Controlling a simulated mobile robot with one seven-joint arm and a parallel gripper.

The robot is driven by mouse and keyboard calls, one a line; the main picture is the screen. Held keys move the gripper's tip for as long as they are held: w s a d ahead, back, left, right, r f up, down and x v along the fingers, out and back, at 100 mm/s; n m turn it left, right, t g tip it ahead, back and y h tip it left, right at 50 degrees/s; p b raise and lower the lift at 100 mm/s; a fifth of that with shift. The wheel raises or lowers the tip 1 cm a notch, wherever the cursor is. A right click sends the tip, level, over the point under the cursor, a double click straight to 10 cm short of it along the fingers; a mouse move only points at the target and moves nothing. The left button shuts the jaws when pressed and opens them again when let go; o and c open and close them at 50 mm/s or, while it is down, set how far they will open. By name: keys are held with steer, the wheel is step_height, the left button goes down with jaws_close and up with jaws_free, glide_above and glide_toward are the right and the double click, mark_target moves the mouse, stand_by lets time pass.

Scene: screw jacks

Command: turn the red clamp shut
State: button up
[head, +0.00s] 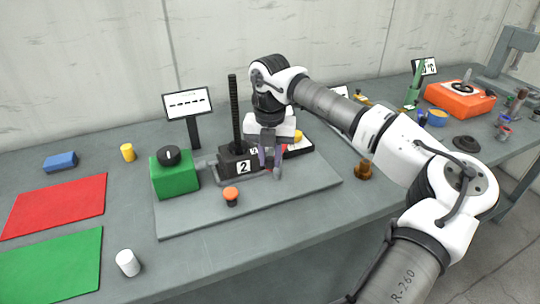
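My gripper (270,167) points down over the grey base plate (210,219), just right of the black block marked 2 (237,166). A tall black threaded rod (234,105) stands up from that block. A small patch of red (285,148) shows right beside my fingers; it may be part of the red clamp, but my gripper hides most of it. I cannot tell whether my fingers touch it or how far it is turned. The finger gap is too small to judge.
On the plate are a green block with a black knob (175,175), an orange button (231,194) and a yellow piece (298,135). A sign (188,103) stands behind. Red (55,205) and green (50,268) mats lie left. A white cylinder (128,263) stands in front.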

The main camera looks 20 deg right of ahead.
jaws_close()
steer(key=d+n+b, duration=0.1)
steer(key=d+n, duration=0.6)
steer(key=n, duration=1.1)
steer(key=shift+w+d+b, duration=0.15)
steer(key=shift+d+b, duration=0.2)
steer(key=shift+b, duration=0.05)
steer(key=shift+r, duration=0.1)
steer(key=o, duration=0.5)
jaws_free()
